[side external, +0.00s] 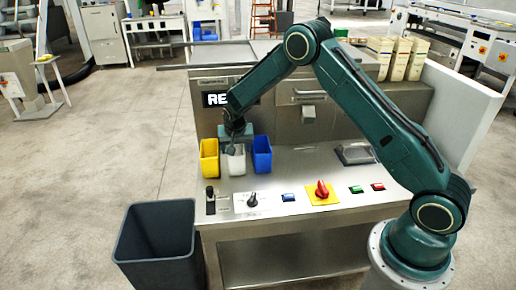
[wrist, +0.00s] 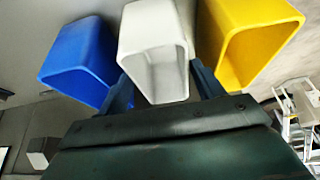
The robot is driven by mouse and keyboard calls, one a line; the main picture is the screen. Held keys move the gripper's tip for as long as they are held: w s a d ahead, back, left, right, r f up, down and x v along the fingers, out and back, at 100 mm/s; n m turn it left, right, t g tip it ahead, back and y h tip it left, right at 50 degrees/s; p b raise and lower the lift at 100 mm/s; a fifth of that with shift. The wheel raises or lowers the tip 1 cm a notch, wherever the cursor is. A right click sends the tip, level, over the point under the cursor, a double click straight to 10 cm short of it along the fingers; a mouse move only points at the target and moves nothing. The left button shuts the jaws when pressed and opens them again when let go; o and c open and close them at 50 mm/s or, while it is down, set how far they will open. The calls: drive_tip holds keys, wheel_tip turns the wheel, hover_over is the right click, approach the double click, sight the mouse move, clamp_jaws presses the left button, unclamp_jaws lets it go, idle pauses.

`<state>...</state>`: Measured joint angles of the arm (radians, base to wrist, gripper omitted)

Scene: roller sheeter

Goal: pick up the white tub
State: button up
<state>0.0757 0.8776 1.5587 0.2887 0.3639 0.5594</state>
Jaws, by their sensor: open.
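The white tub (side external: 236,161) stands upright on the steel panel, between the yellow tub (side external: 209,157) and the blue tub (side external: 262,155). In the wrist view the white tub (wrist: 153,46) is in the middle, with its open mouth facing the camera. My gripper (side external: 234,146) is open and close at the white tub. In the wrist view one finger is on each side of the tub's lower rim, in the gaps beside the blue tub (wrist: 78,58) and the yellow tub (wrist: 247,40). I cannot tell whether the fingers touch it.
The panel holds a black lever switch (side external: 210,198), a black knob (side external: 252,199), a red rotary switch (side external: 321,189) and several push buttons. A large grey bin (side external: 157,245) stands on the floor at the left.

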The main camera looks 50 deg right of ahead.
sight(236, 154)
drive_tip(key=shift+x, duration=2.45)
drive_tip(key=shift+f, duration=0.1)
drive_tip(key=c, duration=0.8)
wheel_tip(236, 154, up, 20)
drive_tip(key=shift+w+r, duration=0.1)
drive_tip(key=shift+r, duration=0.1)
